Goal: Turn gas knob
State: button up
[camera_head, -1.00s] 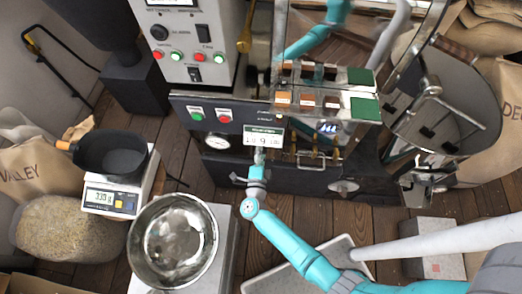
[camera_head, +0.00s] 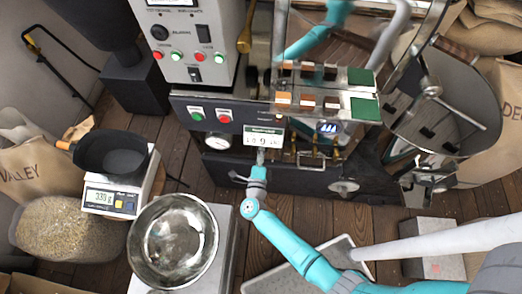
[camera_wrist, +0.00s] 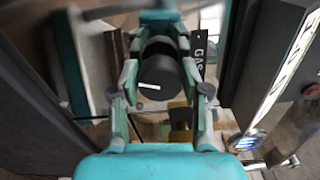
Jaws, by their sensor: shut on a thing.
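The gas knob (camera_wrist: 161,72) is a round black knob with a short white mark, in the middle of the wrist view. The mark lies nearly level, slightly tilted. A dark label reading GAS (camera_wrist: 199,48) stands beside it on the right. My gripper (camera_wrist: 160,82) has one finger on each side of the knob and is shut on it.
A lit blue flame window (camera_head: 327,127) is right of the display. A brass fitting (camera_wrist: 180,122) sits just below the knob. A steel bowl (camera_head: 174,241) and a scale with a black pan (camera_head: 112,158) stand at left. A round steel cooling tray (camera_head: 446,112) is at right.

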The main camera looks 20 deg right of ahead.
jog(key=o, duration=1.1)
jog(key=shift+o, duration=0.2)
jog(key=shift+s, duration=0.1)
jog(key=v, duration=1.1)
jog(key=shift+s+a, duration=0.2)
jog(key=shift+s, duration=0.15)
jog(key=s+d+r+n+t+y, duration=0.45)
jog(key=s+d+r+n, duration=0.25)
jog(key=s+r+n, duration=0.3)
jog(key=s+r+n+g+y, duration=0.4)
jog(key=s+r+n+g, duration=0.1)
jog(key=s+r+n, duration=1)
jog(key=s+a+r, duration=0.1)
jog(key=s, duration=0.1)
jog(key=shift+s, duration=0.4)
